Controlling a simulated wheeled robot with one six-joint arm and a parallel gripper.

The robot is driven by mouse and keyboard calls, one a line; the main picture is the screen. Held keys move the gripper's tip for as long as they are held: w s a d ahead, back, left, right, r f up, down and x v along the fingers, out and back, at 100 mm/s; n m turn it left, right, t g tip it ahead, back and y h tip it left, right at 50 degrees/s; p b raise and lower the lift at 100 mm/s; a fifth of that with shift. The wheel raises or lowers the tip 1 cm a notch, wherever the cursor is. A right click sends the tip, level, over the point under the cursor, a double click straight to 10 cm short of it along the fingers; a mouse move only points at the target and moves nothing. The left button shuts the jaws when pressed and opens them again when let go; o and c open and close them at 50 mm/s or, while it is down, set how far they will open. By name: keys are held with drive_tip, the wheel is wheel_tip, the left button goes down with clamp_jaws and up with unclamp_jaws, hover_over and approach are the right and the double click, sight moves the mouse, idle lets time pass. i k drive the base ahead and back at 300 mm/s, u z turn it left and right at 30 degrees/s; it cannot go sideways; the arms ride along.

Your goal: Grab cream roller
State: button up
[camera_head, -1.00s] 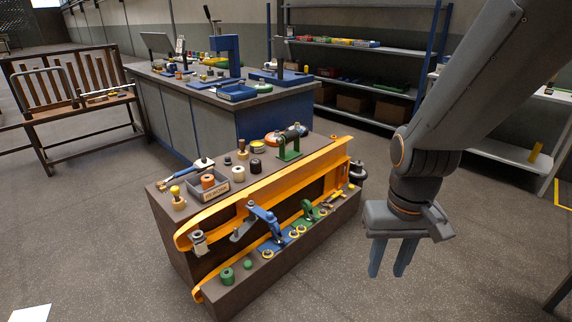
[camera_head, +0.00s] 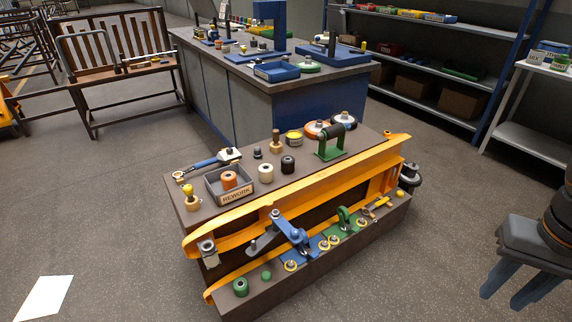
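The cream roller (camera_head: 266,172) is a short pale cylinder with a dark hole in its top. It stands upright on the brown top of the workbench, between the grey REWORK tray (camera_head: 212,184) and a black roller (camera_head: 288,165). My gripper (camera_head: 502,299) hangs at the lower right edge of the picture, well to the right of the workbench and far from the roller.
An orange roller (camera_head: 229,180) sits in the tray. A wooden peg (camera_head: 276,142), a yellow tin (camera_head: 294,138) and a green stand with a black roller (camera_head: 330,143) stand nearby. An orange beam (camera_head: 300,194) runs along the workbench front. Floor between gripper and workbench is clear.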

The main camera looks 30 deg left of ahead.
sight(266, 170)
drive_tip(key=u, duration=0.15)
drive_tip(key=i, duration=0.85)
drive_tip(key=u, duration=1.05)
drive_tip(key=i, duration=0.8)
drive_tip(key=u, duration=0.85)
